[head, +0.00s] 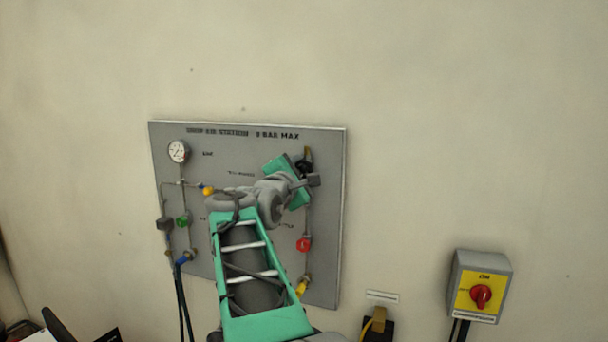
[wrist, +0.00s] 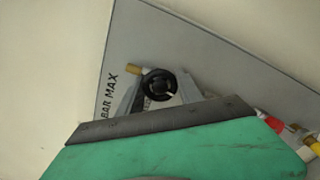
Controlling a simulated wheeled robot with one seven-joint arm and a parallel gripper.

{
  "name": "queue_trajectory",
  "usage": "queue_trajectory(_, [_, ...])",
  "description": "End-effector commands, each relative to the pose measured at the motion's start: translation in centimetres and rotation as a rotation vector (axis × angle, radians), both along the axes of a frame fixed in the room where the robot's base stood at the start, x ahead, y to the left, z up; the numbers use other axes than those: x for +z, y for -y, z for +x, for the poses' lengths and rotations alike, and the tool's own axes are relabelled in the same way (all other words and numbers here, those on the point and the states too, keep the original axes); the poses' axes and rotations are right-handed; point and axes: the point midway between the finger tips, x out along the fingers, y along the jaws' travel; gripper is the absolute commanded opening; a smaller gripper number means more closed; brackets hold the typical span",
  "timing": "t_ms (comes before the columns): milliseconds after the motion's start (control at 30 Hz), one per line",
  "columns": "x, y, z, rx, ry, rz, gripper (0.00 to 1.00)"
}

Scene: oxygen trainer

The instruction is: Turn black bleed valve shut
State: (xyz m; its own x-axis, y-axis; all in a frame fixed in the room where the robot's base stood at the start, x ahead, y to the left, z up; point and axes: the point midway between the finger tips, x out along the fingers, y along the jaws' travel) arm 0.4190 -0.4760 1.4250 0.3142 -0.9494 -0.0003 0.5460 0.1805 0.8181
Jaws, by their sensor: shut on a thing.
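The black bleed valve (wrist: 158,84) is a round black knob with a pale mark, beside a brass fitting, near the panel's upper right corner. In the head view the black valve (head: 304,166) shows small and partly covered by my gripper. My gripper (wrist: 157,98) reaches up to the panel, with one grey finger on each side of the knob. The fingers are shut on the black knob. The lower part of the fingers is hidden behind the dark edge of the green gripper body in the wrist view.
The grey panel (head: 330,220) carries a gauge (head: 178,151) and yellow (head: 208,190), green (head: 183,220), blue (head: 184,259) and red (head: 303,244) valves. My arm crosses its middle. A yellow switch box with a red knob (head: 481,296) hangs at the right. The wall above is bare.

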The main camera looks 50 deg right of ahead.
Motion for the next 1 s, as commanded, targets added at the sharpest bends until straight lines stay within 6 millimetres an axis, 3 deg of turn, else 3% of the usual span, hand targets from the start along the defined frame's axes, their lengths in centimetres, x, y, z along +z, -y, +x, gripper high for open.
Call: queue_trajectory(1000, [-0.34,0.00,0.04,0.000,0.900,0.297,0.02])
